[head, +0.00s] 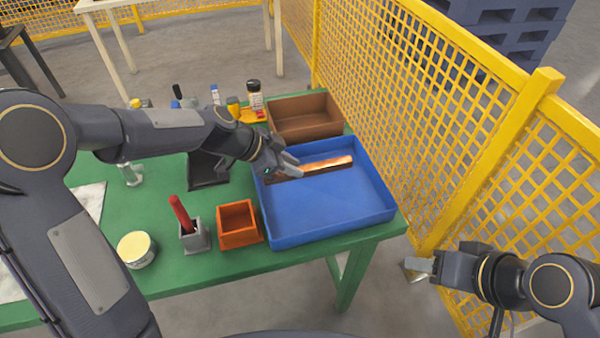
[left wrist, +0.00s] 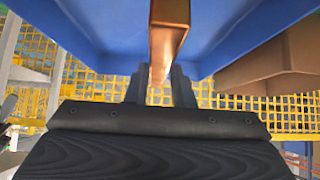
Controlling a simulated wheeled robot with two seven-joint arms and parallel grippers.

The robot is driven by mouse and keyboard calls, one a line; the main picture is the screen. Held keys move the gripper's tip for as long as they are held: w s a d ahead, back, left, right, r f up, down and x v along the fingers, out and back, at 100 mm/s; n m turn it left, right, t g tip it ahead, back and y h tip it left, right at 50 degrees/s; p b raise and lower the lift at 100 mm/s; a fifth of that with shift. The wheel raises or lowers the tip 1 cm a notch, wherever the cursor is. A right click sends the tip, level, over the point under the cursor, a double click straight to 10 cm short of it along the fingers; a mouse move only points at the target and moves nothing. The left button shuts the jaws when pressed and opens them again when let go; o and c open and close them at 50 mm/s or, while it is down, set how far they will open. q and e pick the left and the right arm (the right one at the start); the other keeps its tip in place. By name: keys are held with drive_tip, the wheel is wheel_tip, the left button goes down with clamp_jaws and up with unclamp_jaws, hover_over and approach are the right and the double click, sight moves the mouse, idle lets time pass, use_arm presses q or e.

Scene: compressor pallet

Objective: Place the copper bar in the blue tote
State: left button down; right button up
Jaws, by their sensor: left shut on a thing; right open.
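The copper bar (head: 327,163) is long and shiny, and it shows over the far part of the blue tote (head: 330,212). My left gripper (head: 287,168) is shut on the bar near its left end. In the left wrist view the bar (left wrist: 168,40) runs up from between the fingers (left wrist: 158,88), with the blue tote's side (left wrist: 240,22) around it. I cannot tell whether the bar touches the tote floor. My right gripper (head: 420,264) is open and empty, off the table to the lower right, beside the yellow fence.
A brown bin (head: 305,128) stands behind the tote. An orange box (head: 238,236), a grey holder with a red-handled tool (head: 194,236) and a round tin (head: 137,250) stand left of it on the green table (head: 190,276). Yellow mesh fence (head: 440,120) runs close along the right.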

use_arm(q)
drive_tip(key=w+d+f, duration=0.2)
drive_tip(key=f, duration=0.1)
drive_tip(key=shift+a+f, duration=0.1)
drive_tip(key=shift+f, duration=1.55)
drive_tip(key=c, duration=1.3)
unclamp_jaws()
drive_tip(key=shift+o, duration=0.2)
drive_tip(key=v, duration=1.1)
drive_tip(key=s+a+r+n+t+y, duration=0.1)
drive_tip(key=s+a+r+n, duration=0.2)
drive_tip(key=s, duration=0.3)
drive_tip(key=s+a+r+n+y, duration=0.1)
drive_tip(key=s+a+r+n, duration=0.25)
drive_tip(key=s, duration=0.25)
drive_tip(key=s+a+f+n+t+y, duration=0.1)
drive_tip(key=s+a+n, duration=0.1)
drive_tip(key=s+n, duration=0.3)
drive_tip(key=s+a+f+n+y, duration=0.1)
drive_tip(key=s+n, duration=0.3)
drive_tip(key=s, duration=0.4)
drive_tip(key=shift+s+a+f+n+t+y+b, duration=0.35)
drive_tip(key=shift+a+f, duration=0.25)
drive_tip(key=shift+a, duration=0.2)
